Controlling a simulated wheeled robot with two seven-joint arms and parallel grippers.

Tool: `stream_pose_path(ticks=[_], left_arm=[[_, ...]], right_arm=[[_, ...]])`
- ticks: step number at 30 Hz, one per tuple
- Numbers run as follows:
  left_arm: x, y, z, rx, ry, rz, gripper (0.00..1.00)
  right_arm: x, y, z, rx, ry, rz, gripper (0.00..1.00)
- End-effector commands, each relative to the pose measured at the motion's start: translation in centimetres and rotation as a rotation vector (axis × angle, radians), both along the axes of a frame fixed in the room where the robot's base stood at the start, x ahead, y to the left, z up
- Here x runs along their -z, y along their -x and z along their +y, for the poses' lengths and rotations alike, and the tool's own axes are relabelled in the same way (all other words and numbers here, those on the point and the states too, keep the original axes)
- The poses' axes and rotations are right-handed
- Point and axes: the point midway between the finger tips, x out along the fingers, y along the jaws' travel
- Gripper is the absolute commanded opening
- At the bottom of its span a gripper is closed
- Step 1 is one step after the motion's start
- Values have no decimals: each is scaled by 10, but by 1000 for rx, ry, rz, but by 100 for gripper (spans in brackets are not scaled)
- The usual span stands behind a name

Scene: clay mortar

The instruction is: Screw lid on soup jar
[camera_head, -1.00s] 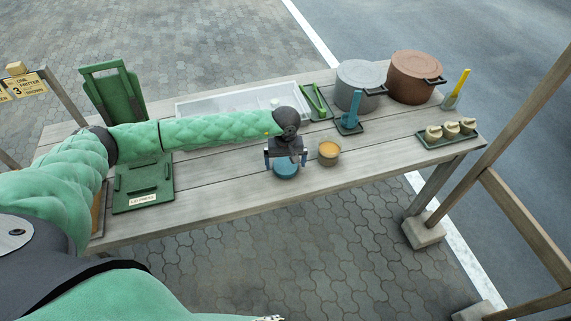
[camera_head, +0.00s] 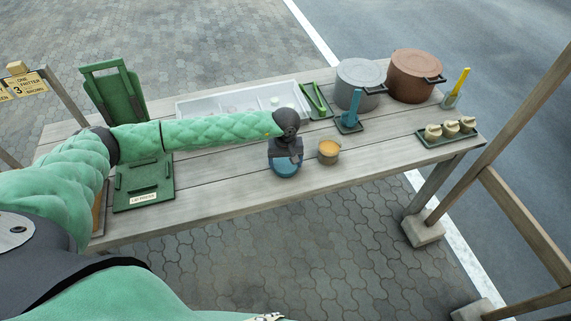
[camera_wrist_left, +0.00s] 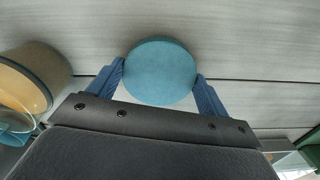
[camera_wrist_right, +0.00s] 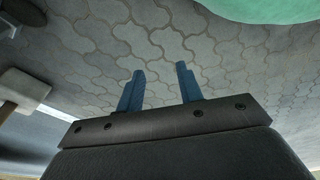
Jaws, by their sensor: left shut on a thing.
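A round blue lid (camera_head: 286,171) is at the front middle of the table. My left gripper (camera_head: 284,160) reaches down over it and is shut on it. In the left wrist view the blue lid (camera_wrist_left: 160,72) sits between the two blue fingers. Whether anything is under the lid is hidden. A jar of orange soup (camera_head: 329,151) stands open just to the right of the left gripper; it also shows at the left edge of the left wrist view (camera_wrist_left: 25,80). My right gripper (camera_wrist_right: 159,90) is open and empty above the paving.
A green lid press board (camera_head: 143,186) lies at the left. Behind are a white tray (camera_head: 195,108), a grey pot (camera_head: 358,84) and a brown pot (camera_head: 414,76). A green tray (camera_head: 450,137) with several pale items is at the right. The front table strip is mostly clear.

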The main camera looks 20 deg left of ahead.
Motion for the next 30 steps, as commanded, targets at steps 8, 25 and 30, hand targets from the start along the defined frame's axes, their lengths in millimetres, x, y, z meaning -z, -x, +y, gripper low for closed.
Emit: stream_pose_path(ticks=[8, 25, 30], left_arm=[[-8, 0, 0, 0, 1, -1, 57], [-72, 16, -58, 4, 2, -3, 57], [-88, 23, -81, 3, 1, -3, 57]], right_arm=[[-8, -4, 9, 3, -9, 7, 36], [-119, -32, 38, 19, -39, 60, 36], [-161, -44, 45, 17, -47, 58, 36]])
